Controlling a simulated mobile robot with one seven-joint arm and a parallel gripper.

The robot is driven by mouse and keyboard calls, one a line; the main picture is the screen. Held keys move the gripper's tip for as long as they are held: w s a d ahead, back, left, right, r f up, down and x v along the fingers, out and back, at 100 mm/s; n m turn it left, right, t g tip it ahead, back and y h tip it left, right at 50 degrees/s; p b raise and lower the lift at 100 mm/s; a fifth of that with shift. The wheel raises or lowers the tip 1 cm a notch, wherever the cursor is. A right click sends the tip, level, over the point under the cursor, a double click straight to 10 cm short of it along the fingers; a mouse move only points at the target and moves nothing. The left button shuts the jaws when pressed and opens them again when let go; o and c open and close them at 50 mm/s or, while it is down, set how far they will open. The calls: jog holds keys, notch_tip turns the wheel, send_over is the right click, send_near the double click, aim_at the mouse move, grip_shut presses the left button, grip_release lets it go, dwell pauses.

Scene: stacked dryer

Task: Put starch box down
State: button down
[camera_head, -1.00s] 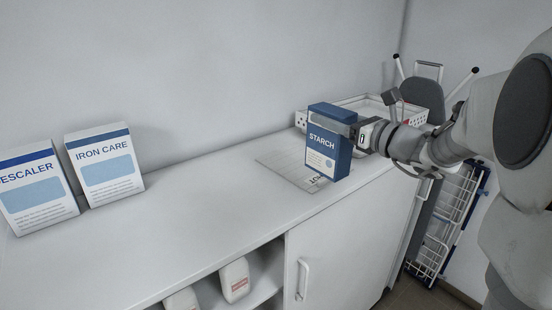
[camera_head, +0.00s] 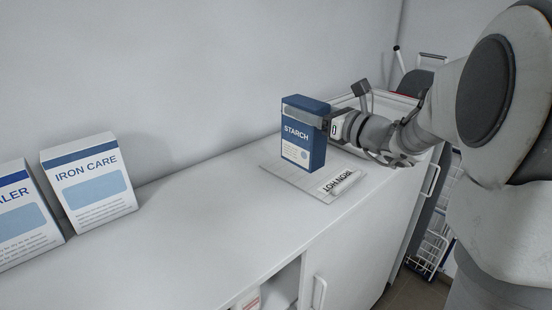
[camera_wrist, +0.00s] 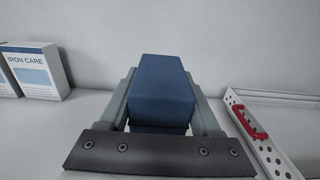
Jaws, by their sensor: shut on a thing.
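The blue starch box (camera_head: 302,146) is upright over the right part of the white counter, with its STARCH label facing the head camera. My gripper (camera_head: 323,124) is shut on its upper part from the right. In the wrist view the blue box (camera_wrist: 160,88) sits between the two fingers of my gripper (camera_wrist: 163,100). The box is over a pale mat (camera_head: 341,184) marked HOT IRON, which reads upside down. I cannot tell whether the box's bottom touches the mat.
The white counter (camera_head: 200,230) is clear left of the mat. An IRON CARE box (camera_head: 88,184) and a partly cut-off DESCALER box (camera_head: 22,215) stand at the left. In the wrist view, a white perforated tray (camera_wrist: 262,140) with a red item (camera_wrist: 250,122) lies to the right.

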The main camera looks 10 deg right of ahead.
jog(key=w+a+f+p, duration=0.1)
jog(key=w+a+f, duration=0.1)
jog(key=a+f, duration=0.8)
jog(key=shift+w, duration=0.3)
jog(key=shift+f, duration=0.1)
jog(key=shift+f, duration=0.15)
jog(key=shift+c, duration=0.4)
grip_release()
